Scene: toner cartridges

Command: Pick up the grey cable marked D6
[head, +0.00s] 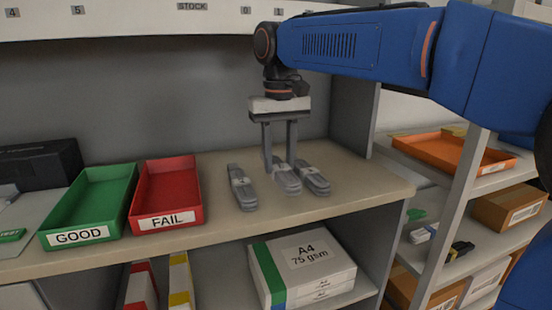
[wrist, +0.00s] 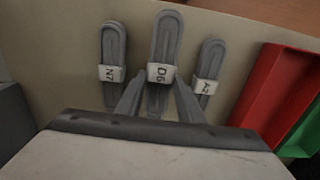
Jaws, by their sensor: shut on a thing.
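The grey cable marked D6 (wrist: 165,42) is the middle one of three bundled grey cables in the wrist view. Its white label reads D6. In the head view it is the middle cable (head: 287,182) on the shelf top. My gripper (head: 280,165) points straight down over it, with its fingers shut on the cable; the fingers also show on both sides of it in the wrist view (wrist: 158,98). The cable marked N7 (wrist: 112,45) lies to its left in the wrist view, and the cable marked A2 (wrist: 211,60) to its right. Part of D6 is hidden between the fingers.
A red FAIL tray (head: 165,218) and a green GOOD tray (head: 78,236) stand left of the cables, both empty. The left cable (head: 243,190) and right cable (head: 314,180) flank the gripper closely. The shelf's side panel (head: 352,100) rises at right.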

